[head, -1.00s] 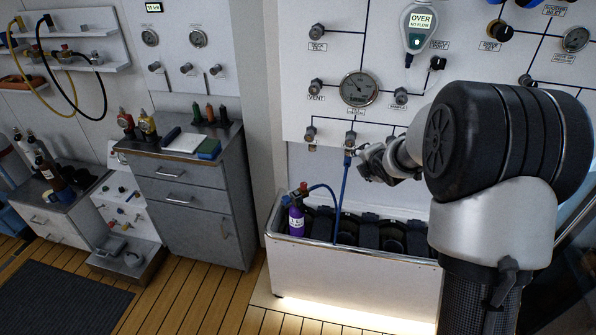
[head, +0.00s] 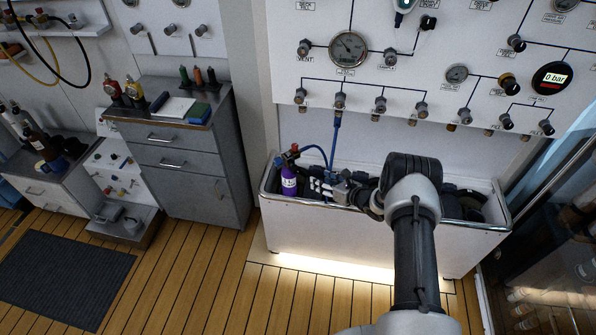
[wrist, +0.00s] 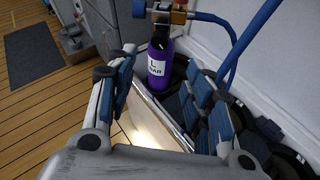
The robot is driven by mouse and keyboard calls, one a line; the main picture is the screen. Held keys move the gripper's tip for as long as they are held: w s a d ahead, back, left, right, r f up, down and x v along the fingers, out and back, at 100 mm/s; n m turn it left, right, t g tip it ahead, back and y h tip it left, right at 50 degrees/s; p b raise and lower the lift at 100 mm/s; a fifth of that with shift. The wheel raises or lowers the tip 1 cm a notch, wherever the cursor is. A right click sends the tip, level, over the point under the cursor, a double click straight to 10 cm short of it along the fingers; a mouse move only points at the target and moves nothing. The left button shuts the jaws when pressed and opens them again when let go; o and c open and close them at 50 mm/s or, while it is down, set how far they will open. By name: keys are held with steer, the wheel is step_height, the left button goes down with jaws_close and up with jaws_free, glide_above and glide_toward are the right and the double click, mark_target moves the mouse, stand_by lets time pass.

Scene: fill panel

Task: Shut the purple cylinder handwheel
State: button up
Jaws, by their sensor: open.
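The purple cylinder (head: 289,182) stands upright at the left end of the white trough. In the wrist view the cylinder (wrist: 159,68) shows a white label, with its brass-and-red valve (wrist: 178,14) cut by the top edge. A dark knob (wrist: 138,9) sits at the valve's left; I cannot tell for sure if it is the handwheel. A blue hose (head: 318,149) runs from the valve to the panel. My gripper (head: 323,188) is open and empty, just right of the cylinder and below its valve, apart from it. Its blue-padded fingers (wrist: 163,92) spread wide in the wrist view.
The white trough (head: 330,235) has a raised metal rim and holds dark cylinder cradles right of the cylinder. The gauge panel (head: 440,60) rises behind it. A grey cabinet (head: 180,165) stands to the left, with clear wooden floor (head: 190,270) in front.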

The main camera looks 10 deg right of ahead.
mark_target(297, 170)
steer(key=b+x, duration=0.6)
steer(key=x, duration=0.7)
steer(key=shift+w+a+f, duration=0.2)
steer(key=shift+f, duration=0.15)
steer(key=shift+w+a+f+b, duration=0.1)
steer(key=shift+w+a+b, duration=0.35)
steer(key=shift+w, duration=0.25)
steer(key=shift+c, duration=0.4)
steer(key=c, duration=0.9)
steer(key=shift+d, duration=0.1)
steer(key=shift+c, duration=0.3)
